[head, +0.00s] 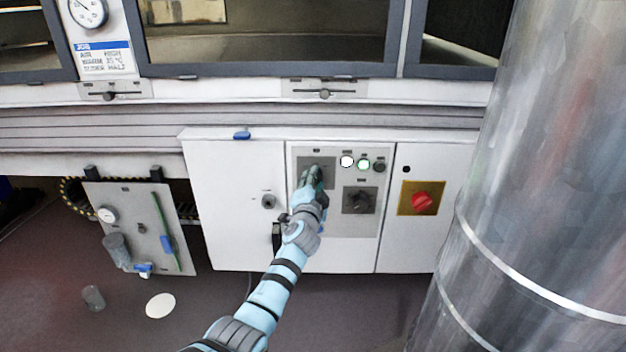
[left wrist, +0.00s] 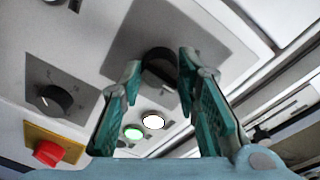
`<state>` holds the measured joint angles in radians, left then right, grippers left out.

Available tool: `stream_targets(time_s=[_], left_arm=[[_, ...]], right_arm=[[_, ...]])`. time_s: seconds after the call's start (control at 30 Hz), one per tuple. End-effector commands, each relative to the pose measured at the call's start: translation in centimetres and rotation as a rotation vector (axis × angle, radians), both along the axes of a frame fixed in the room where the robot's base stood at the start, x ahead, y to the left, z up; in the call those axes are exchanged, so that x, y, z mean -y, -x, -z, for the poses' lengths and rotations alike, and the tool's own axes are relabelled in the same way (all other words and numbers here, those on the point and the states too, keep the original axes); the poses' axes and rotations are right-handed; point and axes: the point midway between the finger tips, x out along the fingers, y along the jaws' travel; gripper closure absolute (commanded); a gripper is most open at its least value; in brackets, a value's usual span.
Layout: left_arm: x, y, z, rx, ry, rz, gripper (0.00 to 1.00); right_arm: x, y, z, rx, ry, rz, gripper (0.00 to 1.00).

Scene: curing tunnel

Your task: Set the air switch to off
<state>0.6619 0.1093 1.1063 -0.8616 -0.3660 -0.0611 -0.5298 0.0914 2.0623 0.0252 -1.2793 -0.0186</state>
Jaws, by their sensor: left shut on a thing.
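A grey control panel (head: 339,225) on the white cabinet carries two rotary switches on dark square plates. My left gripper (head: 314,176) is at the upper left switch and hides most of it in the head view. In the left wrist view, my left gripper's fingers (left wrist: 160,68) are shut on that switch's black knob (left wrist: 158,56), one on each side. The second black knob (head: 359,201) stands free at the lower right; it also shows in the left wrist view (left wrist: 50,98). The switch labels are too small to read, so I cannot tell which is the air switch. My right gripper is out of view.
Two lit round lamps (head: 347,161) and (head: 364,164) and a dark button (head: 379,167) sit right of the held knob. A red rotary switch (head: 422,202) is on a yellow plate farther right. A large metal cylinder (head: 540,180) fills the right side.

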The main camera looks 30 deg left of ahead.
Motion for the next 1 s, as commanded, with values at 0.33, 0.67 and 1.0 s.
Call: stream_targets(time_s=[0.33,0.67,1.0], left_arm=[[-0.30,-0.05,-0.74,0.015,0.000,-0.004,0.98],[-0.34,-0.07,-0.91,0.029,0.021,-0.004,0.98],[-0.36,-0.07,-0.92,0.096,0.156,-0.005,0.98]], right_arm=[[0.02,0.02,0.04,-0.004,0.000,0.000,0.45],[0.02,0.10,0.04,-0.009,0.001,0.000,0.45],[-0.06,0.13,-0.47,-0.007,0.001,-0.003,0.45]])
